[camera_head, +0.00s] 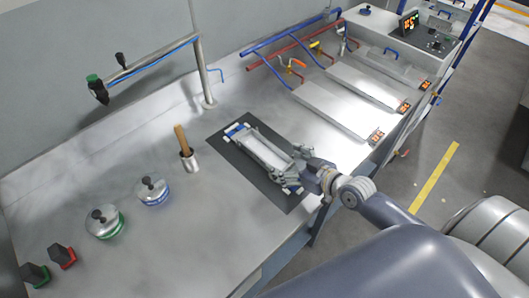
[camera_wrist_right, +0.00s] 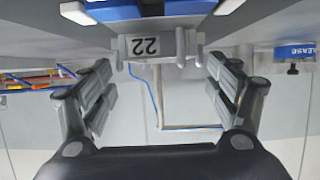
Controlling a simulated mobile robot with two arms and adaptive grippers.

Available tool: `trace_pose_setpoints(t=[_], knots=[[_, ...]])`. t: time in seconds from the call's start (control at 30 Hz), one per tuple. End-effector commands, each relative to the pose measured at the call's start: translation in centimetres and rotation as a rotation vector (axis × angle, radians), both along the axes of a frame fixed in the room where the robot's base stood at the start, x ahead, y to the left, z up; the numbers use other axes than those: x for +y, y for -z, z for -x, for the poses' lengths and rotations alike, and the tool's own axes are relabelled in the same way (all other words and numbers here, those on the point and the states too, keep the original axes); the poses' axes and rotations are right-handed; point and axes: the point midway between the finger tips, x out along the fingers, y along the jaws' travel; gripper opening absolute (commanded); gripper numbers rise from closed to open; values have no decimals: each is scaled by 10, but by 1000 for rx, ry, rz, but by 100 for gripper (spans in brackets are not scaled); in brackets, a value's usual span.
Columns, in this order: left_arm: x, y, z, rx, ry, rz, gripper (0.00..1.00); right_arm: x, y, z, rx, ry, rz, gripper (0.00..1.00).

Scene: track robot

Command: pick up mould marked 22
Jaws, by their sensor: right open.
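A long metal mould (camera_head: 262,150) with blue parts at its far end lies on a dark mat (camera_head: 234,144) on the bench. In the right wrist view the mould end (camera_wrist_right: 148,45) carries the number 22, which appears upside down. My right gripper (camera_head: 294,170) is at the near right end of the mould. In the wrist view its fingers (camera_wrist_right: 160,80) are spread wide, one on each side of the marked end, with gaps showing. Whether any part touches is hard to tell. My left gripper is in neither view.
Red and green blocks (camera_head: 62,256) sit at the front left. Flat plates with orange displays (camera_head: 377,136) and red and blue pipes (camera_head: 285,50) are behind.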

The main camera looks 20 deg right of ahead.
Motion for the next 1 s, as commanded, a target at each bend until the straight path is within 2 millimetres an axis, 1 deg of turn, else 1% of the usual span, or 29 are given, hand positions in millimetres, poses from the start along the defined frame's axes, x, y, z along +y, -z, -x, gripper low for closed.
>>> trace_pose_setpoints(t=[0.17, 0.33, 0.5, 0.8, 0.97, 1.0], knots=[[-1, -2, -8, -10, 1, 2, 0, 3, 4, -10, 0, 2, -3, 82], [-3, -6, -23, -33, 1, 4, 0, 11, 12, -31, 0, 2, -4, 82], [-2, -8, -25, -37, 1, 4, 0, 16, 20, -46, 1, 1, -3, 82], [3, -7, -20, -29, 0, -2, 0, 17, 22, -49, 1, 0, -1, 82], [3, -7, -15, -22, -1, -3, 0, 17, 22, -49, 1, 0, -1, 45], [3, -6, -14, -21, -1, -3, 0, 17, 22, -49, 1, 0, -1, 36]])
